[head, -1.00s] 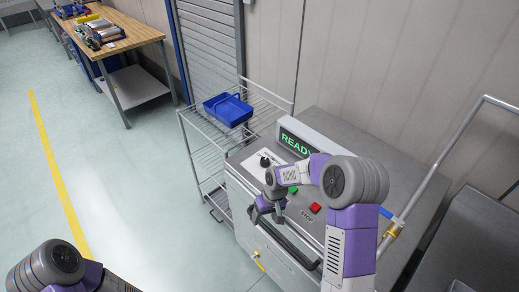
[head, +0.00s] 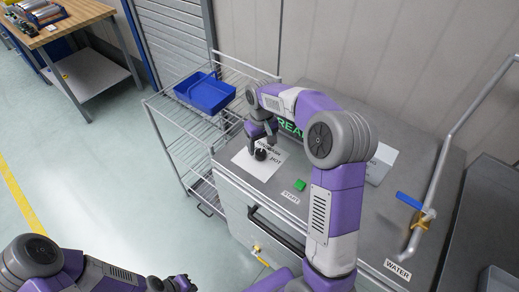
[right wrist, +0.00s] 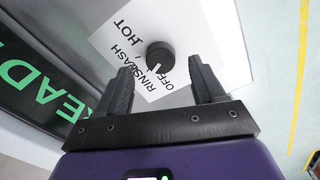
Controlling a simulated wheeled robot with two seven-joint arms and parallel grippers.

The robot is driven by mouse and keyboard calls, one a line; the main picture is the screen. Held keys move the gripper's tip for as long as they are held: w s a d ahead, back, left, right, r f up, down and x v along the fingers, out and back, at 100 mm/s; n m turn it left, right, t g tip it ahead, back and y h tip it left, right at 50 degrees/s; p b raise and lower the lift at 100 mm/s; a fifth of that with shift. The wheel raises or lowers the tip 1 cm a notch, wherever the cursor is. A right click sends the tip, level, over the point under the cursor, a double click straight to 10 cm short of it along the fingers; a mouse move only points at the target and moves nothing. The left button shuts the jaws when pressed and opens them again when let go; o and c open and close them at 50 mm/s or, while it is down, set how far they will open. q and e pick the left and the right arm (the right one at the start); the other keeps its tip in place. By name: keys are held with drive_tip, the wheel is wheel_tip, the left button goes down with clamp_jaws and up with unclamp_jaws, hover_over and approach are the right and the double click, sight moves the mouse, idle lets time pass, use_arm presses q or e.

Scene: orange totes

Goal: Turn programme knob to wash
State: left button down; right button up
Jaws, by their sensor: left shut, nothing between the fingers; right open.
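The black programme knob (head: 261,155) sits on a white label sheet (head: 242,162) on the machine's top. In the right wrist view the knob (right wrist: 160,55) is ringed by words such as OFF, RINSE and HOT; the WASH word is partly cut. A pale mark shows on the knob's lower edge, but I cannot tell which word it points at. My right gripper (head: 262,139) is open just above the knob; in its wrist view the open fingers (right wrist: 160,68) stand either side of the knob, apart from it. My left gripper (head: 182,284) is shut and empty at the bottom edge.
A green START button (head: 300,185) lies right of the knob. The READY display (head: 290,128) is partly behind my right arm. A wire rack with a blue tray (head: 206,92) stands left. A pipe with a blue-handled valve (head: 409,201) rises at right.

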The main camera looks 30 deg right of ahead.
sight(261, 152)
drive_tip(key=shift+w+f, duration=0.1)
drive_tip(key=shift+f, duration=1.65)
drive_tip(key=shift+c, duration=0.3)
drive_tip(key=c, duration=1)
drive_tip(key=shift+m, duration=0.3)
drive_tip(key=m+p, duration=0.1)
drive_tip(key=m, duration=0.3)
drive_tip(key=shift+r, duration=0.1)
drive_tip(key=shift+m+p, duration=0.7)
drive_tip(key=shift+m, duration=1.3)
